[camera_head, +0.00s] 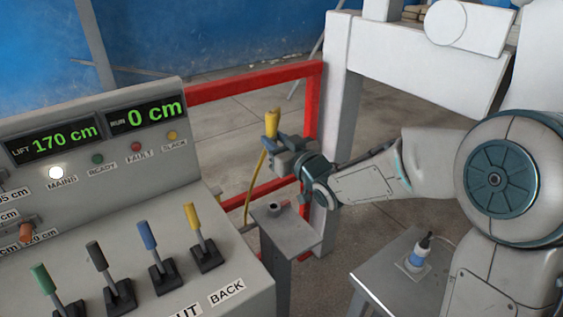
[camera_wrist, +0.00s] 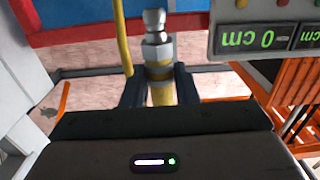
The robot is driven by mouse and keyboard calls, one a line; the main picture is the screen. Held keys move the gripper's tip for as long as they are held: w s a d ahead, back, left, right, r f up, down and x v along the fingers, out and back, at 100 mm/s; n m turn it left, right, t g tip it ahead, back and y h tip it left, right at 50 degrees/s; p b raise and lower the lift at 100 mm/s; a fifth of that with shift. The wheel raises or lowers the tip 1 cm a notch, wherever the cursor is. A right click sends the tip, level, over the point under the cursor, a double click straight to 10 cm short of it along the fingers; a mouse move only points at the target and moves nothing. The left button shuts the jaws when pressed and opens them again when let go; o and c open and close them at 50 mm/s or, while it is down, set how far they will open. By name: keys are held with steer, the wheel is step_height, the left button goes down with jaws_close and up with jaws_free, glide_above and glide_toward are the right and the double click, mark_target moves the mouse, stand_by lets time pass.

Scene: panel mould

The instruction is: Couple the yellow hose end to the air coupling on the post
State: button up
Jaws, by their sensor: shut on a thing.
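The yellow hose end (camera_head: 272,122) is in my gripper (camera_head: 274,143), its yellow body standing up above the fingers in the head view. In the wrist view the fingers of my gripper (camera_wrist: 160,88) are shut around its yellow body (camera_wrist: 161,97); its bare metal fitting (camera_wrist: 157,42) sticks out past them. The yellow hose (camera_head: 258,178) hangs below the gripper and also runs beside the fitting in the wrist view (camera_wrist: 121,36). The air coupling (camera_head: 275,208) is a short grey stub on top of the grey post (camera_head: 291,232). The hose end is above the coupling and apart from it.
A control console (camera_head: 150,210) with several coloured levers stands at the left, close to the post. A red frame (camera_head: 254,83) and a white upright (camera_head: 338,120) stand behind. A grey stand (camera_head: 392,285) with a small blue-and-white device (camera_head: 418,254) is at the lower right.

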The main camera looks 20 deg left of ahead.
steer(key=shift+w+f+b, duration=0.55)
steer(key=shift+w+f, duration=0.05)
steer(key=shift+f, duration=0.1)
steer(key=shift+f+b, duration=0.3)
steer(key=shift+f, duration=0.05)
step_height(320, 180, down, 8)
steer(key=s+b, duration=0.1)
steer(key=b, duration=0.7)
steer(key=shift+b, duration=0.45)
step_height(320, 180, down, 6)
steer(key=b, duration=0.5)
steer(key=shift+b, duration=0.3)
steer(key=shift+r+b, duration=0.1)
steer(key=shift+b, duration=0.45)
